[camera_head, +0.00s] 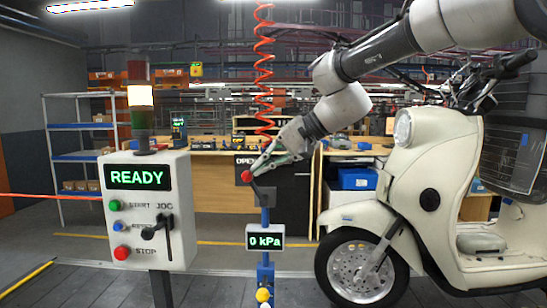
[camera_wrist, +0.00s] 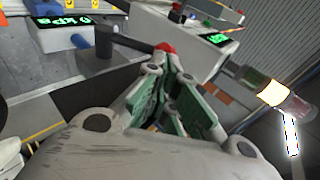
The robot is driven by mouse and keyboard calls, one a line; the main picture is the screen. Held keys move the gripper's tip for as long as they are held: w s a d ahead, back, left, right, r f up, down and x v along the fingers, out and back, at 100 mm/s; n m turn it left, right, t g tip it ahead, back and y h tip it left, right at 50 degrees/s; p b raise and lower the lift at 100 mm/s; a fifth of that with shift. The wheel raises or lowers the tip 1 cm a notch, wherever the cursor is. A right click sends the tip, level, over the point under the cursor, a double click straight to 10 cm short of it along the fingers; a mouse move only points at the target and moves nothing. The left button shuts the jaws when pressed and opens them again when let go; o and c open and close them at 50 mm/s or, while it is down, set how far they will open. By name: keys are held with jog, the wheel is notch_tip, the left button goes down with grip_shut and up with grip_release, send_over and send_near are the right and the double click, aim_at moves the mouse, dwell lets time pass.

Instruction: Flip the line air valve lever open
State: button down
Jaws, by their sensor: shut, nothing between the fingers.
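The air valve lever has a red knob (camera_head: 246,176) at its end, at the upper left of the valve body (camera_head: 263,194) on a blue post (camera_head: 265,216). An OPEN label (camera_head: 245,160) stands just above the knob. A display (camera_head: 265,238) below reads 0 kPa. My gripper (camera_head: 257,170) comes in from the upper right, its fingers shut and empty, with tips close beside the knob. In the wrist view the red knob (camera_wrist: 165,47) shows just beyond the fingertips (camera_wrist: 161,66), with the dark lever arm (camera_wrist: 128,50) running left. I cannot tell whether they touch.
A control box (camera_head: 148,205) reading READY, with a jog lever and a signal tower (camera_head: 140,98), stands at the left. A cream scooter (camera_head: 430,180) stands at the right, under my arm. A coiled orange hose (camera_head: 264,75) hangs above the valve.

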jog(key=shift+a, duration=0.1)
jog(key=shift+a+f, duration=0.25)
jog(key=shift+a, duration=0.2)
jog(key=shift+a+f, duration=0.2)
jog(key=shift+a, duration=0.25)
